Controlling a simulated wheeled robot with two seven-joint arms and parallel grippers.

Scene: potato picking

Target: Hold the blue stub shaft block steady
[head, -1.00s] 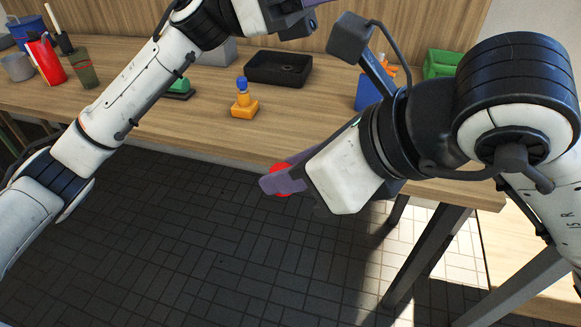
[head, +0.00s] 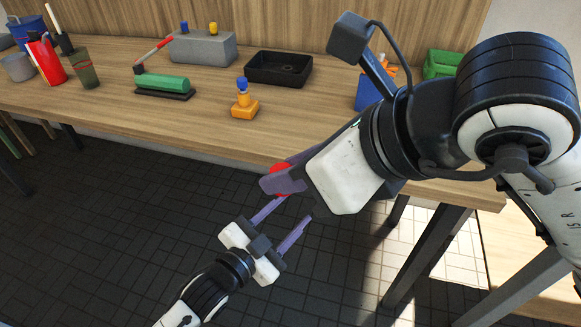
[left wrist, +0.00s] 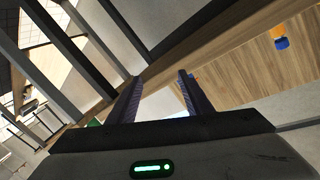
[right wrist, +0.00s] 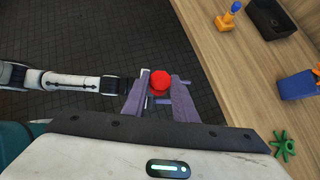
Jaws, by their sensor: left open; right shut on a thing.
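A grey block (head: 203,50) at the back of the table has a blue stub (head: 184,28) and a yellow stub (head: 213,29) on top. An orange block (head: 244,107) with a blue top (head: 242,84) stands nearer the front edge. I cannot tell which is the named block; neither is gripped. My right gripper (right wrist: 161,77) is shut on a round red thing (right wrist: 160,84), beyond the table's front edge. Its fingers partly hide the red thing in the head view. My left gripper (head: 296,207) is open and empty, just below the right gripper, fingers pointing up toward it.
A black tray (head: 278,68), a green cylinder on a dark base (head: 163,84), and a red can (head: 46,62) stand on the wooden table (head: 190,115). Open floor lies in front.

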